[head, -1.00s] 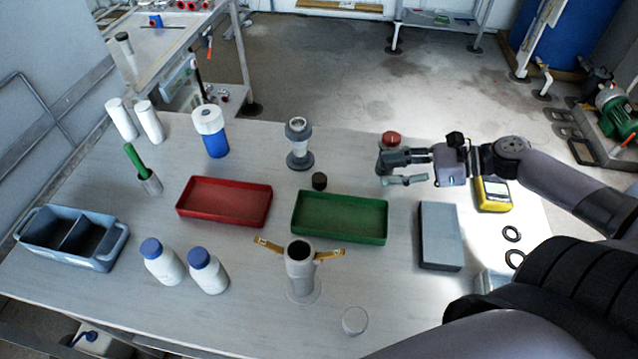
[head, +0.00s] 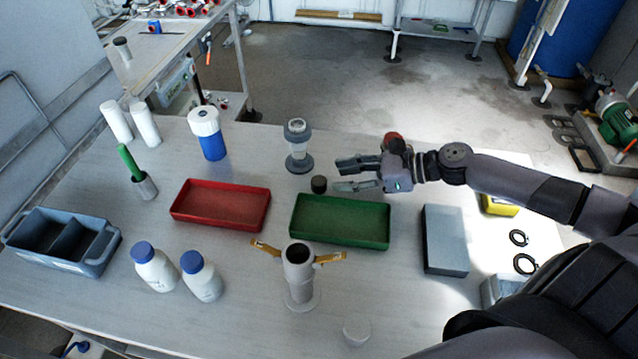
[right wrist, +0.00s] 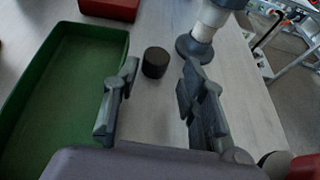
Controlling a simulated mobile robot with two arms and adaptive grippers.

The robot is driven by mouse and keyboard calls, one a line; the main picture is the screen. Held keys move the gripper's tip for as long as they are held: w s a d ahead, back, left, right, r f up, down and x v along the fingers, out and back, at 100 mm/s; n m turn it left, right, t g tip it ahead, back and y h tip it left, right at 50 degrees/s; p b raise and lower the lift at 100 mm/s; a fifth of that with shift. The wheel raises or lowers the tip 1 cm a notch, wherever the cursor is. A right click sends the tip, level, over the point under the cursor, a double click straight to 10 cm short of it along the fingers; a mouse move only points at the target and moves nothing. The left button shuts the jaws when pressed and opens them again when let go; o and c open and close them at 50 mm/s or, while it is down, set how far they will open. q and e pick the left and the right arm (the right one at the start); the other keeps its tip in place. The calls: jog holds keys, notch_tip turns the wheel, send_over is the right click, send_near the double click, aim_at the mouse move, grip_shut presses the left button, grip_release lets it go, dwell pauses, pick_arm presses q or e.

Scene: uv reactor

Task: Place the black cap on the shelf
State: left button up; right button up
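The black cap (head: 319,184) is a small dark cylinder standing on the table behind the green tray. It also shows in the right wrist view (right wrist: 155,62), just beyond the fingertips and between their lines. My right gripper (head: 337,175) is open and empty, its fingers pointing left at the cap with a small gap. In the right wrist view the two fingers (right wrist: 160,80) are spread wide. My left gripper is not in view. A workbench with a lower shelf (head: 228,103) stands at the back left; I cannot tell if this is the task's shelf.
The green tray (head: 340,241) lies in front of the cap, the red tray (head: 220,226) to its left. A grey fitting with a clear middle (head: 298,147) stands close behind the cap. A grey pipe stand with yellow handles (head: 299,270) is in front.

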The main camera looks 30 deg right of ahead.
aim_at(322, 180)
jog(key=shift+p+x, duration=0.45)
jog(key=shift+x, duration=2.2)
jog(key=shift+s+a, duration=0.1)
jog(key=shift+s, duration=0.1)
jog(key=shift+c, duration=0.2)
jog(key=c, duration=0.5)
